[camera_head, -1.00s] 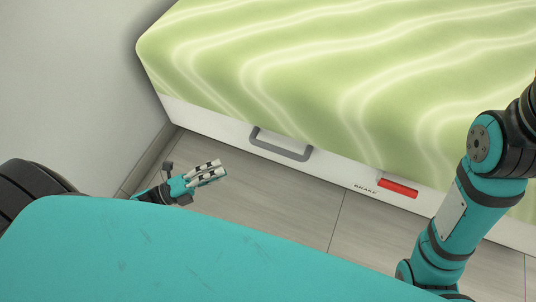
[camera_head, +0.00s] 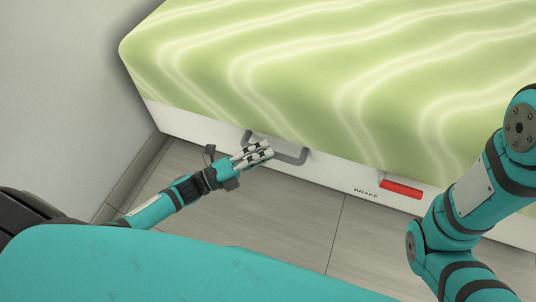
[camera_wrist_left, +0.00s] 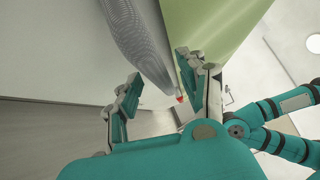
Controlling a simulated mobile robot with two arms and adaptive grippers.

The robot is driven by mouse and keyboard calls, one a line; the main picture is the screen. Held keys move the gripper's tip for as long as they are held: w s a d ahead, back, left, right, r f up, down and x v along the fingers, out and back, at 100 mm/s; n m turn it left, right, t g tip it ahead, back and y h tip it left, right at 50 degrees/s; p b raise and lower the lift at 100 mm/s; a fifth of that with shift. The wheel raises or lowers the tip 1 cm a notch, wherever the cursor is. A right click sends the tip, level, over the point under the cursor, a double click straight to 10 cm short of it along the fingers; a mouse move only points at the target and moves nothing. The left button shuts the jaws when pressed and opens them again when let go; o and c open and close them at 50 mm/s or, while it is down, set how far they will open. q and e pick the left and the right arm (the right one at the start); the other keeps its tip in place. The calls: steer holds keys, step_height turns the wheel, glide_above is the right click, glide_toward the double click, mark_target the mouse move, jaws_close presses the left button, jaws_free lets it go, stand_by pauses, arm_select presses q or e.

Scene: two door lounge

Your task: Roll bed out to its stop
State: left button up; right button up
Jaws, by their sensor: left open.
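The bed (camera_head: 330,70) has a green, wavy-patterned cover over a white base front. A grey U-shaped handle (camera_head: 290,157) sits on that front. My left gripper (camera_head: 262,152) is open at the left part of the handle and overlaps it in the head view. In the left wrist view, the handle (camera_wrist_left: 140,40) looms large and grey between and beyond the spread fingers (camera_wrist_left: 160,70); I cannot tell whether they touch it. My right arm shows at the right of the head view, but its gripper is out of view.
A red lever (camera_head: 401,189) marked BRAKE is on the bed front, right of the handle. A pale wall (camera_head: 65,100) stands close on the left. Grey tiled floor (camera_head: 280,215) lies clear between my base and the bed.

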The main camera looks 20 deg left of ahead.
arm_select(q)
steer(key=shift+x, duration=0.8)
jaws_close()
